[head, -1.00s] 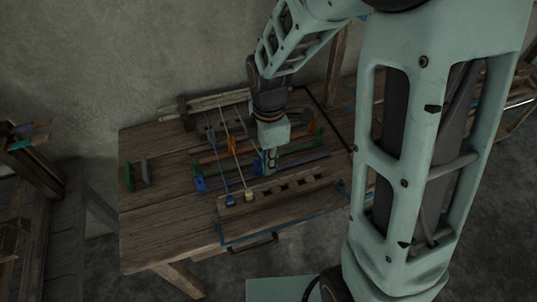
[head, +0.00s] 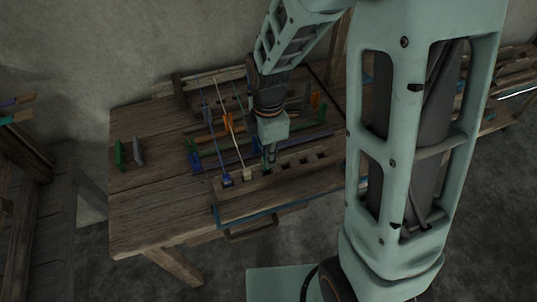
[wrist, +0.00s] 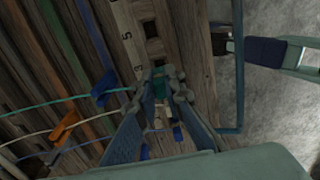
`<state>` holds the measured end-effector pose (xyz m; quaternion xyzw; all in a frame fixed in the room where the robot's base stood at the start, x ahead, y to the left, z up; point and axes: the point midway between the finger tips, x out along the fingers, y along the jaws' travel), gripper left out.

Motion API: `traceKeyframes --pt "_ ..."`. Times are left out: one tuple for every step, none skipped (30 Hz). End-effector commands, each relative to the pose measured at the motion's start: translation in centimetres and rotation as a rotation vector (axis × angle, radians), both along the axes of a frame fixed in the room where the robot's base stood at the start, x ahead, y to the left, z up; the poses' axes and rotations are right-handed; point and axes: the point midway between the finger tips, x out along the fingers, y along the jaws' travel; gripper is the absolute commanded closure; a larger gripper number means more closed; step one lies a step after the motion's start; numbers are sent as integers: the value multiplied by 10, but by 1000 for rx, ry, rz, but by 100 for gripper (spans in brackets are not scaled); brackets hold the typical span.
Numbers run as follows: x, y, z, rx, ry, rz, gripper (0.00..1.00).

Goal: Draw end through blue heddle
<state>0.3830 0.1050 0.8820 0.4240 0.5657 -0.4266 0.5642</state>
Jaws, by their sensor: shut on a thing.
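My gripper (head: 268,166) is over the front slotted beam (head: 322,152). In the wrist view my gripper (wrist: 160,82) is shut on a small teal end piece (wrist: 159,90). A teal thread (wrist: 60,102) runs left from it, past the blue heddle (wrist: 104,87). I cannot tell whether the thread passes through the heddle's eye. An orange heddle (wrist: 66,127) stands beside it, near a pale thread. In the head view, a blue end piece (head: 227,181) and a whitish one (head: 247,174) sit at the beam, left of my gripper.
The wooden table (head: 150,205) has clear room at its left front. Coloured heddle bars cross behind the beam. A dark handle (head: 252,229) sticks out below the front edge.

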Motion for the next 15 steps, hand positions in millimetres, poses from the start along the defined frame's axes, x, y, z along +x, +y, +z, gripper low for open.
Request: traceKeyframes --pt "0 0 -1 0 0 0 100" --pt "0 0 -3 0 0 0 100" --pt "0 0 -4 0 1 0 100" --pt "0 0 -6 0 1 0 100" --pt "0 0 -8 0 1 0 100" --pt "0 0 -10 0 1 -1 100" --pt "0 0 -12 0 1 -1 100" --pt "0 0 -14 0 1 -1 100" --pt "0 0 -17 0 1 -1 100" --pt "0 0 -19 0 1 -1 100" --pt "0 0 -20 0 1 -1 100" --pt "0 0 -23 0 1 -1 100" --pt "0 0 -25 0 1 -1 100" --pt "0 0 -26 0 1 -1 100" --pt "0 0 -29 0 0 -1 100"
